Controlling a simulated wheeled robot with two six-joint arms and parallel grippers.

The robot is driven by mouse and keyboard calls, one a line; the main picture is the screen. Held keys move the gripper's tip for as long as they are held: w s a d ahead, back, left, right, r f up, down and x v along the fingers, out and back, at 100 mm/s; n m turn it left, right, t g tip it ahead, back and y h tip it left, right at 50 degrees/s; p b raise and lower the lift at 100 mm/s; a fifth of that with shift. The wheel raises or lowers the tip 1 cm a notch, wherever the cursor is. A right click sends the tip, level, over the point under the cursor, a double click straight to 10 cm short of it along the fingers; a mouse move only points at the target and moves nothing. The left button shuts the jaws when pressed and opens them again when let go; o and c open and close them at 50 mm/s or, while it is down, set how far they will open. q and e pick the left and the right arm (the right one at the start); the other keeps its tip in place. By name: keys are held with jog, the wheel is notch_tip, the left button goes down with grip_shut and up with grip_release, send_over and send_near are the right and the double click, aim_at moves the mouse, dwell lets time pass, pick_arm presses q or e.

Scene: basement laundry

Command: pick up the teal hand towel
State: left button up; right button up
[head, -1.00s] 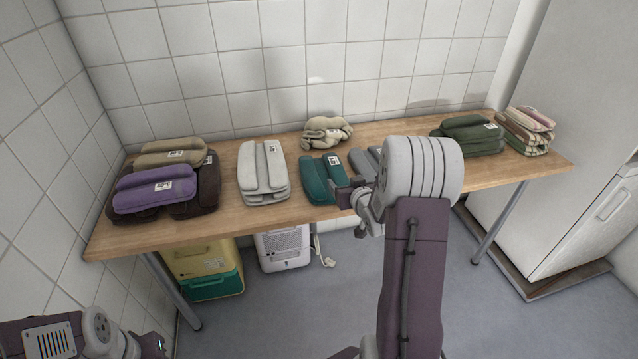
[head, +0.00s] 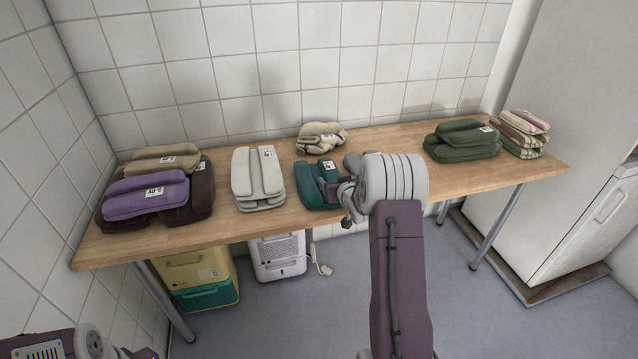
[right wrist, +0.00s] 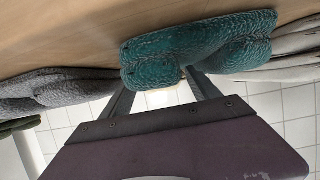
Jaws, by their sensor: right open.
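The teal hand towel (head: 314,182) lies folded on the wooden table, near its front edge, with a white tag on top. My right gripper (head: 329,188) is at its right front part and hides some of it. In the right wrist view the towel (right wrist: 200,42) lies just beyond the fingertips of the gripper (right wrist: 158,80). I cannot tell whether a fingertip touches the towel. Only part of my left arm shows, at the lower left of the head view; its gripper is out of frame.
A white folded towel (head: 257,178) lies close on the left, a grey one (right wrist: 55,90) on the other side. A crumpled beige cloth (head: 320,137) lies behind. Purple (head: 147,194) and green (head: 462,140) piles stand farther off on the wooden table (head: 400,140).

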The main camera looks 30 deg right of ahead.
jog(key=shift+r, duration=0.1)
jog(key=shift+c, duration=0.3)
grip_shut()
jog(key=r+p, duration=0.2)
jog(key=r, duration=0.3)
jog(key=shift+d, duration=0.2)
jog(key=s+d+r+p, duration=0.1)
jog(key=d+r+p, duration=0.4)
jog(key=d, duration=0.6)
jog(key=shift+r+p, duration=0.35)
jog(key=shift+r, duration=0.15)
